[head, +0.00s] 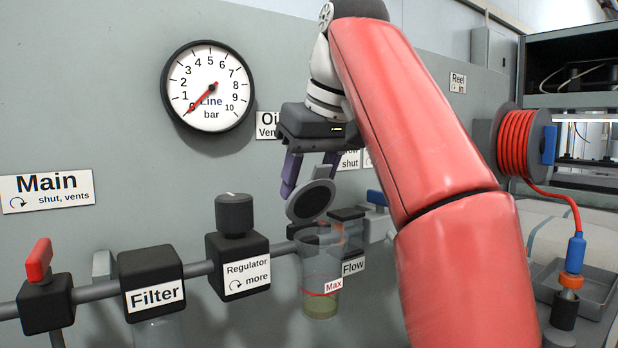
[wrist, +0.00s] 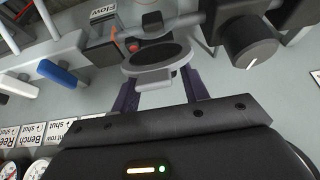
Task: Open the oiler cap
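The oiler cap (head: 311,201) is a round dark disc with a grey rim, tilted up steeply over the clear oiler bowl (head: 320,272). The bowl has a red Max line and yellowish liquid low inside. My gripper (head: 308,178) is above the cap, its purple fingers spread apart. In the wrist view the cap (wrist: 158,54) lies just beyond the fingertips of my gripper (wrist: 158,84), with its small front tab between them. I cannot tell whether a finger touches the cap.
The regulator knob (head: 234,214) stands left of the oiler, with the filter (head: 151,278) and a red-handled valve (head: 38,262) further left. A Flow block (head: 347,222) and blue-handled valve (head: 377,199) sit close behind. A hose reel (head: 520,143) is at right.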

